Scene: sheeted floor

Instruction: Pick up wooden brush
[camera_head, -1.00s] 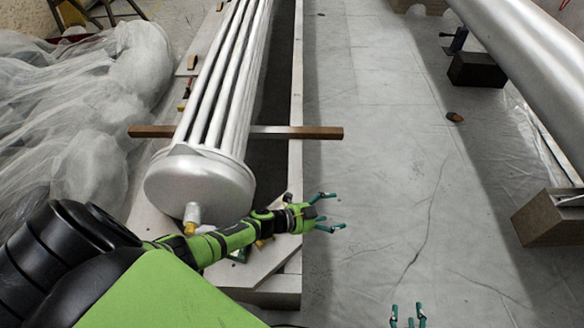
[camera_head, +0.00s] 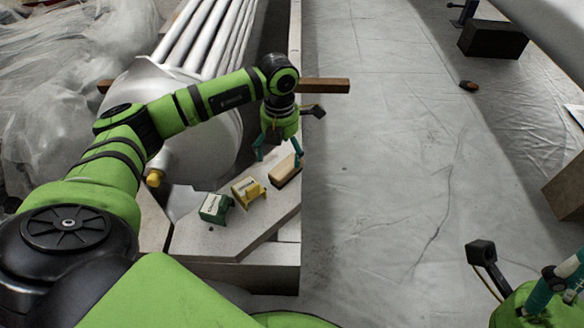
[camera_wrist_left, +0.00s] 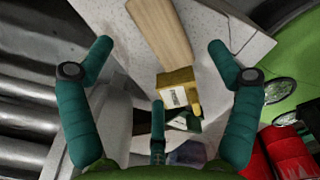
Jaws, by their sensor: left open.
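The wooden brush (camera_head: 287,171) is a light wooden block lying on the pale board, right of a yellow item. In the left wrist view the wooden piece (camera_wrist_left: 164,30) lies between and beyond the fingertips, running out of the top edge. My left gripper (camera_head: 278,154) points down just above the brush, open, with nothing between its fingers. Its spread teal fingers also show in the left wrist view (camera_wrist_left: 160,46). Whether they touch the brush cannot be told. My right gripper (camera_head: 560,280) is at the lower right, cut off by the picture edge.
The yellow item (camera_head: 247,191) and a green item (camera_head: 214,207) stand left of the brush on the pale board (camera_head: 262,222). A big silver tube bundle (camera_head: 205,100) lies behind on a wooden beam (camera_head: 324,86). The sheeted floor (camera_head: 380,180) to the right is mostly clear.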

